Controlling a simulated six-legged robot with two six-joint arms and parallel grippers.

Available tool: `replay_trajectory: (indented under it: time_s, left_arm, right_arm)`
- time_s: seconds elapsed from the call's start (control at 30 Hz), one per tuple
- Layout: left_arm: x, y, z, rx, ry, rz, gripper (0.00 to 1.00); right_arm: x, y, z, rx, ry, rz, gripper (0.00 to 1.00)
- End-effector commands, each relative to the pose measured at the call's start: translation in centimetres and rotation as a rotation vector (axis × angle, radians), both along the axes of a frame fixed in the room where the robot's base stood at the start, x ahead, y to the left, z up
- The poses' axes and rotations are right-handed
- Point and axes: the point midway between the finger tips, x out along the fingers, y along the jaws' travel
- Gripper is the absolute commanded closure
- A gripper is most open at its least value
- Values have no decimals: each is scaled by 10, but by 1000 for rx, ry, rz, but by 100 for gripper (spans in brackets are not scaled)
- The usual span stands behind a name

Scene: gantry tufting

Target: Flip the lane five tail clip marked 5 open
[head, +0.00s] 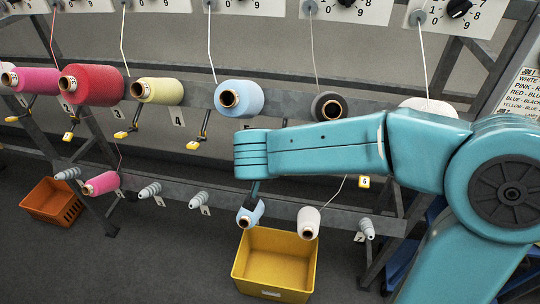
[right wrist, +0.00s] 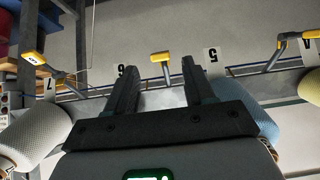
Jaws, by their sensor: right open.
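The lane five clip (right wrist: 160,57) has a yellow tip on a dark, thin arm. In the right wrist view, which shows the labels upside down, it is just left of the label 5 (right wrist: 213,60). Its own mark is not readable. My right gripper (right wrist: 159,68) is open and empty; its two dark fingers stand either side of the clip's tip in the picture. I cannot tell how far apart they are in depth. In the head view my right arm hides this clip, and the right gripper (head: 254,192) shows only as a dark piece below the wrist. My left gripper is not in view.
Neighbouring clips are the one marked 6 (head: 363,182) and the lane four clip (head: 193,145). A light blue cone (head: 239,98) and a dark cone (head: 329,106) sit on the upper rail. Small cones line the lower rail (head: 180,187). A yellow bin (head: 275,265) stands below.

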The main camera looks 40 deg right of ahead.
Motion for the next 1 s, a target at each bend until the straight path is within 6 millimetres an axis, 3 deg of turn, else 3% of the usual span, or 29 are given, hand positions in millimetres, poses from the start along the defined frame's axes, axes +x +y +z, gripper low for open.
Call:
replay_trajectory:
  time_s: [0.13, 0.33, 1.0]
  left_arm:
    - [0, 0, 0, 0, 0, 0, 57]
    - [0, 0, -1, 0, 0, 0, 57]
    - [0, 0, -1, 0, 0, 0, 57]
  right_arm:
    - [-17, 21, 28, 1, -5, 4, 47]
    - [-32, 38, 51, 1, -2, 2, 47]
    - [-37, 43, 57, 0, 2, -1, 47]
